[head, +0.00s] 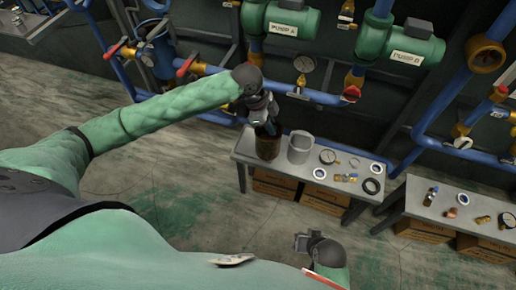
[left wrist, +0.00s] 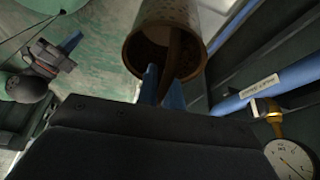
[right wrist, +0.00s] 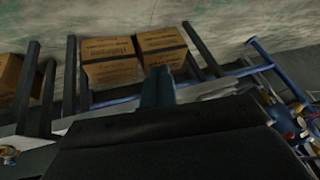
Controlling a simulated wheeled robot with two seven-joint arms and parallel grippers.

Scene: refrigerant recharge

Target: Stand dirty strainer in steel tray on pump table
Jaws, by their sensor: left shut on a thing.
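The dirty strainer (head: 267,146), a brown, open-ended cylinder, hangs upright at the left end of the grey pump table (head: 246,161). My left gripper (head: 263,118) is shut on its upper end. In the left wrist view the strainer (left wrist: 163,25) shows its stained rim and dark inside, with the gripper's blue fingers (left wrist: 163,88) at its wall. I cannot tell whether its bottom touches anything. I cannot make out a steel tray; the strainer and arm cover part of that end. My right gripper (head: 302,241) is low and away from the table; its fingers (right wrist: 158,86) look closed together and empty.
A grey cylinder (head: 301,147) stands just right of the strainer. A gauge (head: 328,156), rings and small fittings lie farther right. Blue pipes (head: 325,98) and green pumps (head: 291,23) are behind. A second table (head: 462,212) stands at the right; boxes (head: 274,184) are below.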

